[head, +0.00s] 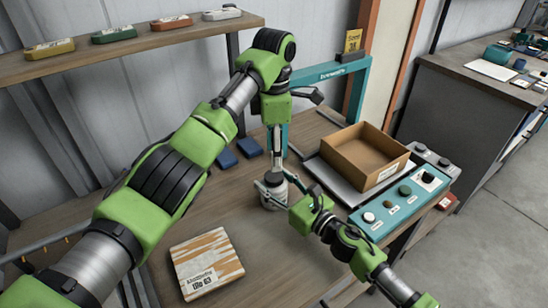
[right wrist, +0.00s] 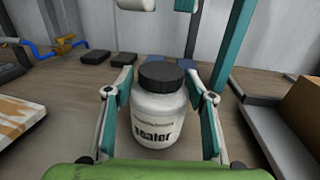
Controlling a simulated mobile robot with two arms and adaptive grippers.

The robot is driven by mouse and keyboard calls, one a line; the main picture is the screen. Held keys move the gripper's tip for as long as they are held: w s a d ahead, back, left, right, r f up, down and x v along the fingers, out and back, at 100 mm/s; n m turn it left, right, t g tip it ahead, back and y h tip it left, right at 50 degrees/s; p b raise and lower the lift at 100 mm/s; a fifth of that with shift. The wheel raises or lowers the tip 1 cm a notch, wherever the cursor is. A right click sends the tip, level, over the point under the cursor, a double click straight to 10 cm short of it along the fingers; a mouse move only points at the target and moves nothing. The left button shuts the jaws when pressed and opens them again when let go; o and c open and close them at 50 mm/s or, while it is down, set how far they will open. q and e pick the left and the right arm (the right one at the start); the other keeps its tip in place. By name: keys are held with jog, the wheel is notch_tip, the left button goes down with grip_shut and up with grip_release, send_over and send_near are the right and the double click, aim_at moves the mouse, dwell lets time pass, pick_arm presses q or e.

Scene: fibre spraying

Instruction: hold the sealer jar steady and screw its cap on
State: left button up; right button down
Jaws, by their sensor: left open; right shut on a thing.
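The white sealer jar (right wrist: 158,112) stands upright on the workbench, with its label facing the right wrist camera. It also shows in the head view (head: 270,199), partly hidden by my grippers. The black cap (right wrist: 161,74) sits level on the jar's mouth; how tight it is I cannot tell. My right gripper (head: 274,191) comes from the right and is shut on the jar's body, one finger on each side. My left gripper (head: 277,160) points down above the jar, open and empty.
An open cardboard box (head: 365,153) stands on a grey tray right of the jar, beside a teal button panel (head: 405,201). A teal frame (head: 356,92) rises behind. Dark blue blocks (head: 236,153) lie behind the jar. A striped package (head: 206,263) lies at the front left.

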aim_at(274, 176)
pick_arm(q)
jog(key=shift+r+n, duration=0.3)
jog(key=shift+r, duration=0.1)
jog(key=shift+f, duration=4.05)
jog(key=c, duration=1.2)
jog(key=shift+o, duration=0.2)
jog(key=shift+m, duration=1.6)
